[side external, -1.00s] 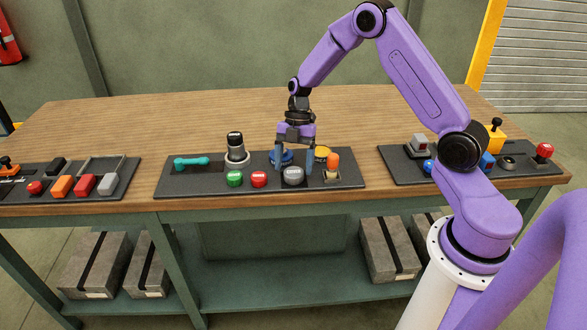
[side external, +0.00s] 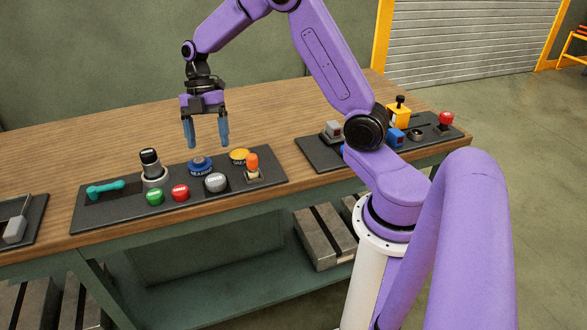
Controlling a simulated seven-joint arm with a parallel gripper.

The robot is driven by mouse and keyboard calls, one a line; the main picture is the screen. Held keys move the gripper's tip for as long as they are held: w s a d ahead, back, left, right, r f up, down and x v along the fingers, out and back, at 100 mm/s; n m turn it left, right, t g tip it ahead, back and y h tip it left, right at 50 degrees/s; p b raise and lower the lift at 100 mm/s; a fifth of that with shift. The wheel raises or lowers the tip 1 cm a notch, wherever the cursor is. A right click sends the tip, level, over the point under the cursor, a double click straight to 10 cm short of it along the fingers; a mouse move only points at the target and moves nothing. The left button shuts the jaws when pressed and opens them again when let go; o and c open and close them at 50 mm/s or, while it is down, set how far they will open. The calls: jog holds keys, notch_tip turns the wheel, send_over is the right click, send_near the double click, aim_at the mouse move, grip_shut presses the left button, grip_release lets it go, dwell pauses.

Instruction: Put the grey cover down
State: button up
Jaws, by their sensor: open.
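The grey cover (side external: 216,182) is a round grey cap with pale lettering. It sits down on the front right of the middle black panel (side external: 234,189), to the right of a red button. My gripper (side external: 206,142) hangs above the back of this panel, its two blue fingers pointing down and spread apart. It is open with nothing between the fingers. It is apart from the grey cover, above and behind it. Whether anything lies under the cover is hidden.
Around the cover are a red button (side external: 180,192), a green button (side external: 155,196), a blue labelled disc (side external: 200,165), a yellow button (side external: 239,155) and an orange-tipped lever (side external: 252,165). A dark-topped knob (side external: 150,164) and teal handle (side external: 106,189) are left. The table behind is clear.

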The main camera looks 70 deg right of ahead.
jog(key=s+a+r+m+h, duration=0.1)
jog(key=s+a+r+m, duration=0.1)
jog(key=s+a, duration=0.35)
jog(key=s+a+r+m+t+h, duration=0.1)
jog(key=s+a+m, duration=0.1)
jog(key=s, duration=0.7)
jog(key=s+a+r+m+h, duration=0.1)
jog(key=s+a+r+m, duration=0.15)
jog(key=s, duration=0.45)
jog(key=s+d+f+m+t, duration=0.1)
jog(key=s+f+m, duration=0.1)
jog(key=s, duration=0.6)
jog(key=shift+s+d+t, duration=0.15)
jog(key=shift+d+t, duration=0.05)
jog(key=shift+t, duration=0.1)
